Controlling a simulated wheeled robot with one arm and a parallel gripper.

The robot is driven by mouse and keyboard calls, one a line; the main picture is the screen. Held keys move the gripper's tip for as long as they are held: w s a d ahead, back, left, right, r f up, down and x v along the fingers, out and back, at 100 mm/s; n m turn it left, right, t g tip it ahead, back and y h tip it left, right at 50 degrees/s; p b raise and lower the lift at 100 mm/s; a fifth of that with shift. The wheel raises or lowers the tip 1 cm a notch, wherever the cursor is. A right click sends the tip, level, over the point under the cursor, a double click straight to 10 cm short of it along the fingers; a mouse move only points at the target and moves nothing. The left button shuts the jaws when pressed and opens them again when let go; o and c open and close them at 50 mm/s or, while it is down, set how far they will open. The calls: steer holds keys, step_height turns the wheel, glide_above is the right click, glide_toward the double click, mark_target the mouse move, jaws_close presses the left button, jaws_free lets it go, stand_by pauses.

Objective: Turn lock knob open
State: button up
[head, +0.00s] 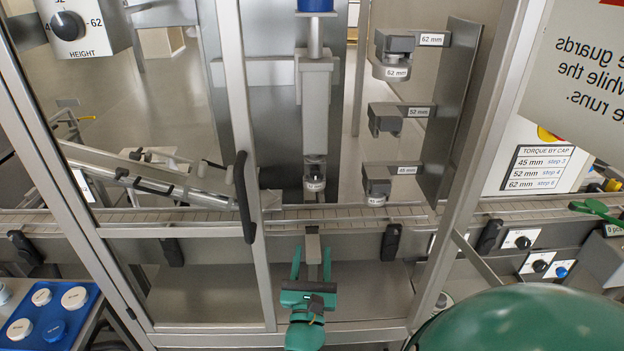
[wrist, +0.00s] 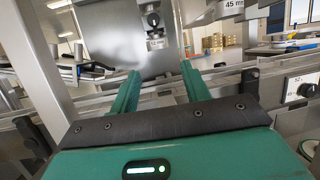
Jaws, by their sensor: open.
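My gripper (head: 311,262) is open, its two green fingers apart and pointing at the conveyor's front side. The fingers also show in the wrist view (wrist: 162,84), with nothing held between them. A small grey metal block (head: 312,243) shows just beyond the fingertips in the head view; I cannot tell whether it is the lock knob. Black clamp-like handles sit along the conveyor's front, one left of my gripper (head: 172,252) and one right of it (head: 390,243). None is labelled as a lock, so I cannot tell which is the lock knob or how it is turned.
The capping spindle (head: 315,178) hangs above the conveyor (head: 345,214). Cap chucks on a rack (head: 462,110) are at right. Guard-frame posts and a dark door handle (head: 244,198) stand left of my gripper. A blue tray (head: 75,338) with caps is lower left. A HEIGHT knob (head: 68,26) is upper left.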

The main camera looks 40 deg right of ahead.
step_height(320, 180, up, 3)
steer(key=m+t, duration=0.1)
steer(key=m, duration=0.1)
steer(key=p, duration=0.9)
glide_toward(316, 176)
steer(key=shift+y, duration=0.3)
steer(key=x, duration=0.8)
steer(key=shift+w+d+r, duration=0.15)
steer(key=shift+d+r, duration=0.05)
steer(key=shift+r, duration=0.15)
steer(key=c, duration=1)
